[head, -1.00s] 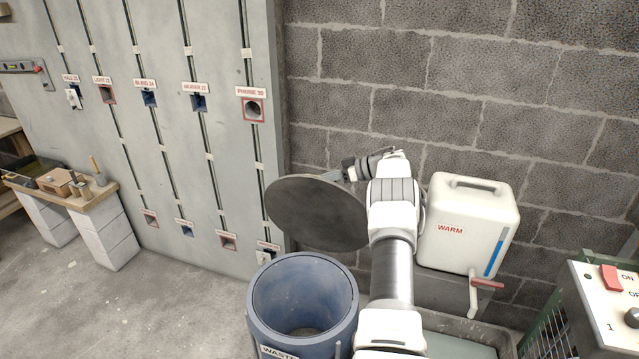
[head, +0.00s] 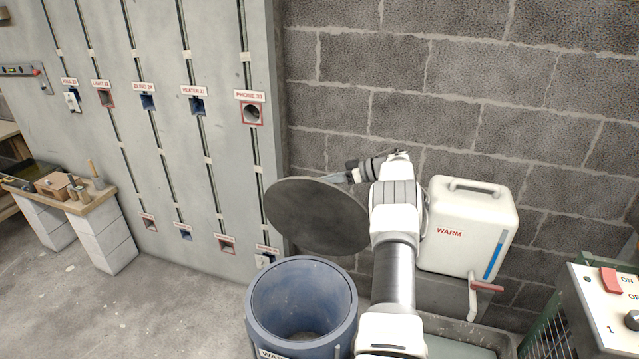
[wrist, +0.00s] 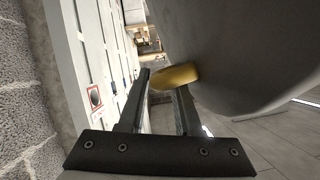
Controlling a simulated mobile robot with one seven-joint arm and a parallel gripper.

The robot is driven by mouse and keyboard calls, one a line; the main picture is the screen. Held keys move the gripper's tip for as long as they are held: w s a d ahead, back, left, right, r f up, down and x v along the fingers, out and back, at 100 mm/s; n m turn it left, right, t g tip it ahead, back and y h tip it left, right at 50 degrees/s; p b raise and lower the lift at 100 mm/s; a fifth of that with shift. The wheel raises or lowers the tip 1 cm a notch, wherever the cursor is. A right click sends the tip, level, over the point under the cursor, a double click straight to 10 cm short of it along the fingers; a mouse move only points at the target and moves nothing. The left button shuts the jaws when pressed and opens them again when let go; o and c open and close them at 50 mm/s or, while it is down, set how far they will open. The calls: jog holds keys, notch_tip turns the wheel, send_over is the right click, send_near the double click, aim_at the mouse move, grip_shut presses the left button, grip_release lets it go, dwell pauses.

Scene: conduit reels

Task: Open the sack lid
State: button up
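The dark grey round lid (head: 318,217) stands steeply tilted above and behind the blue bin (head: 262,322), whose mouth is uncovered. Its underside or face fills the upper right of the wrist view (wrist: 240,50). My gripper (head: 352,172) is at the lid's upper right edge, partly hidden by my wrist. In the wrist view my gripper's two fingers (wrist: 163,82) stand apart with a gap between them. A yellow rounded piece (wrist: 177,76) on the lid's side sits at the fingertips, close to the right finger; whether it touches is unclear.
A white container marked WARM (head: 466,228) stands right of my arm against the block wall (head: 430,80). A grey panel (head: 215,150) with labelled sockets is at left. A control box (head: 610,300) is at lower right. The floor (head: 180,310) left of the bin is clear.

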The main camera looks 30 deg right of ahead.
jog(key=v, duration=1.6)
jog(key=shift+a, duration=0.1)
